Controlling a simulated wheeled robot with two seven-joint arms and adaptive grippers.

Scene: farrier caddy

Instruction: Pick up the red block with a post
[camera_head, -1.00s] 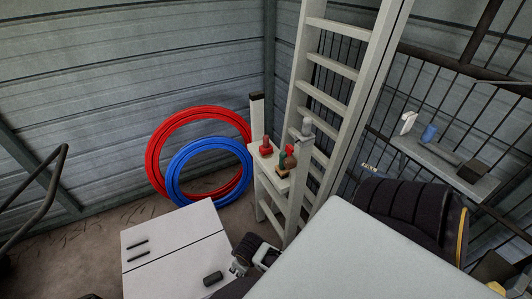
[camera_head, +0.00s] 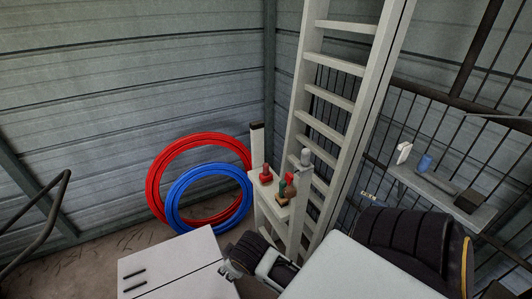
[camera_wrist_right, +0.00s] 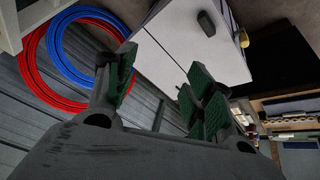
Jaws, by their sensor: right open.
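The red block with a post (camera_head: 266,174) stands upright on the white caddy's top (camera_head: 257,183), at its left end in the head view. My right gripper (camera_head: 227,269) is below and left of the caddy in the head view, apart from the block. In the right wrist view its green-padded fingers (camera_wrist_right: 163,88) are spread with nothing between them. The red block is not visible in that view. My left gripper is not in view.
Red (camera_head: 155,160) and blue (camera_head: 174,208) hoops lean on the wall left of the caddy. A ladder (camera_head: 338,101) rises behind it. A shelf (camera_head: 440,187) hangs at right.

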